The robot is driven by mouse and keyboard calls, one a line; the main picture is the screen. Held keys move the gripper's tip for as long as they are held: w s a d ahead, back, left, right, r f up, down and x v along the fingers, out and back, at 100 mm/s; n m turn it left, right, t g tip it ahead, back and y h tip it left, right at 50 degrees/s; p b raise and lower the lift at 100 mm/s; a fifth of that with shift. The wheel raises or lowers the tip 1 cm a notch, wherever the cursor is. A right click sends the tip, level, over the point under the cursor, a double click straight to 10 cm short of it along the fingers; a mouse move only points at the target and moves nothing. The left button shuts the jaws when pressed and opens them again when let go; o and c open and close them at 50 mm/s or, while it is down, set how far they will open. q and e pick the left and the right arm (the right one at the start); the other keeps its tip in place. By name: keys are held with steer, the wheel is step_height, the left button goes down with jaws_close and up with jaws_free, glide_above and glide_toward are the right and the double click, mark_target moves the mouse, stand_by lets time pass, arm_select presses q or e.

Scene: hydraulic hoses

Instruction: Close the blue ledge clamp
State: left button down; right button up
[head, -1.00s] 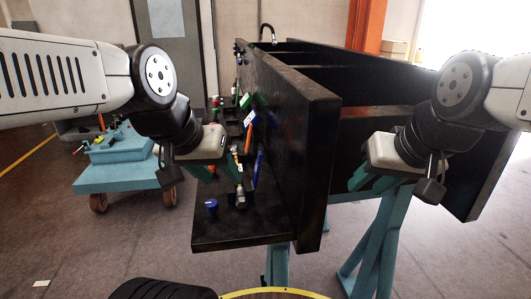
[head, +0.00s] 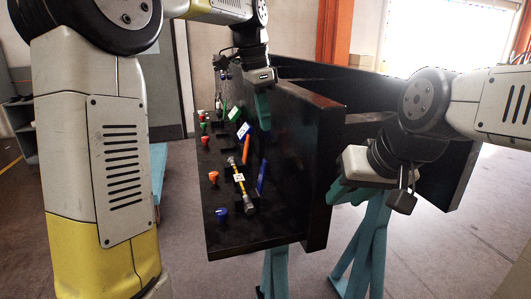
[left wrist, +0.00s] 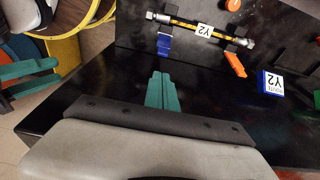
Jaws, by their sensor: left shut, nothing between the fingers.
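The blue clamp lever (head: 261,177) stands up from the black ledge (head: 225,240), near the right end fitting of a yellow-and-black hose (head: 246,190) that lies along the ledge. In the left wrist view the blue lever (left wrist: 164,44) is just beyond my fingertips, with a gap between. My right gripper (head: 350,192) appears open and empty, right of the black panel.
An orange lever (head: 246,149) and a green lever (head: 234,113) stand farther along the ledge. Blue (head: 221,213), orange (head: 213,178) and red (head: 206,141) knobs line its left side. A black upright panel (head: 318,150) borders the ledge. Teal stand legs (head: 370,245) are below.

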arm_select(q)
glide_above(262, 177)
steer(key=w+d, duration=0.2)
step_height(262, 177, down, 10)
steer(key=shift+d, duration=0.15)
steer(key=shift+r, duration=0.1)
